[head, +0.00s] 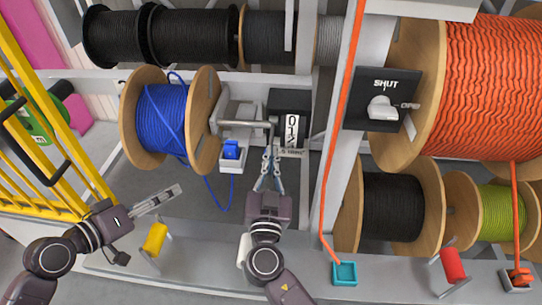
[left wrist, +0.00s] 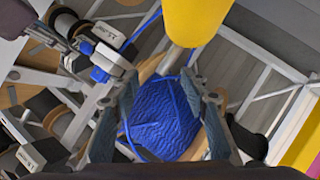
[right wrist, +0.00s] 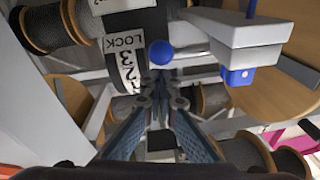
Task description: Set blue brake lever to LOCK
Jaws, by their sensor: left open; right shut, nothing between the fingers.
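The black counter box (head: 290,103) stands right of the blue cable reel (head: 163,118). My right gripper (head: 268,157) is shut and empty below the box. My left gripper (head: 165,196) is open and empty, in front of the reel. A blue block (head: 231,149) sits on a white bracket left of the box.
A yellow cylinder (head: 154,239) stands near my left gripper. A yellow railing (head: 45,130) borders the left.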

